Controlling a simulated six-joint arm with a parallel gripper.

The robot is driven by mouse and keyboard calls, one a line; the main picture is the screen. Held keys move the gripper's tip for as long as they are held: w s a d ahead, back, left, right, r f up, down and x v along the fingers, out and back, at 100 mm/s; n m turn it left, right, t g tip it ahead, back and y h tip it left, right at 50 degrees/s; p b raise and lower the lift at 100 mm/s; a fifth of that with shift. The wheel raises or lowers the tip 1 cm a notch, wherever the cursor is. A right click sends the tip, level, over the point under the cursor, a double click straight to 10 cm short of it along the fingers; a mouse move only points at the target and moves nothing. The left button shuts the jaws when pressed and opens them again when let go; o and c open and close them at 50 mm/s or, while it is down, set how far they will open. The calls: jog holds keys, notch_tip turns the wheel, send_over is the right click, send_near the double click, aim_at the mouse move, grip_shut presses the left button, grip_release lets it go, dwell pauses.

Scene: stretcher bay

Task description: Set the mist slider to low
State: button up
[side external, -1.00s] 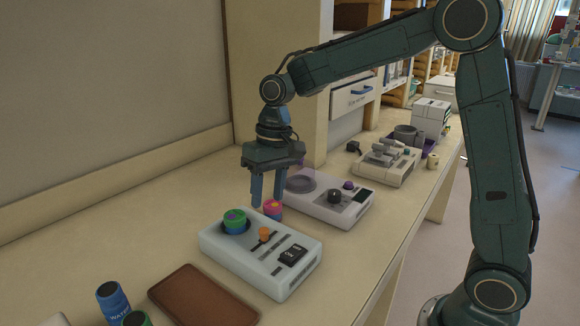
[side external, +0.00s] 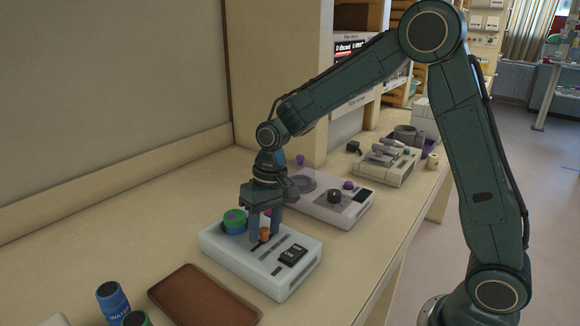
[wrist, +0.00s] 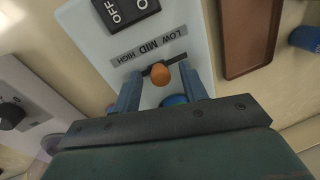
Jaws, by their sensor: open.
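The mist slider's orange knob (side external: 265,234) stands on the pale control box (side external: 275,284). In the wrist view the orange knob (wrist: 160,74) sits in a dark slot beside a grey LOW, MID, HIGH label strip (wrist: 149,46). It appears near the middle of the visible slot, around MID; part of the slot's HIGH side is hidden by a finger. My gripper (side external: 266,236) is open, low over the box. In the wrist view its two blue fingers (wrist: 160,90) stand on either side of the knob, with visible gaps.
A green-and-blue round piece (side external: 235,220) sits on the box beside my gripper. An ON/OFF switch (side external: 292,255) is on its right. A second device (side external: 330,203) stands behind.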

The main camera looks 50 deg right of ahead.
aim_at(253, 250)
grip_shut()
jog(key=shift+a, duration=1.8)
grip_release()
jog(key=shift+d+r, duration=0.1)
notch_tip(253, 250, up, 14)
jog(key=d, duration=0.2)
jog(key=shift+s+f, duration=0.15)
jog(key=shift+f, duration=0.1)
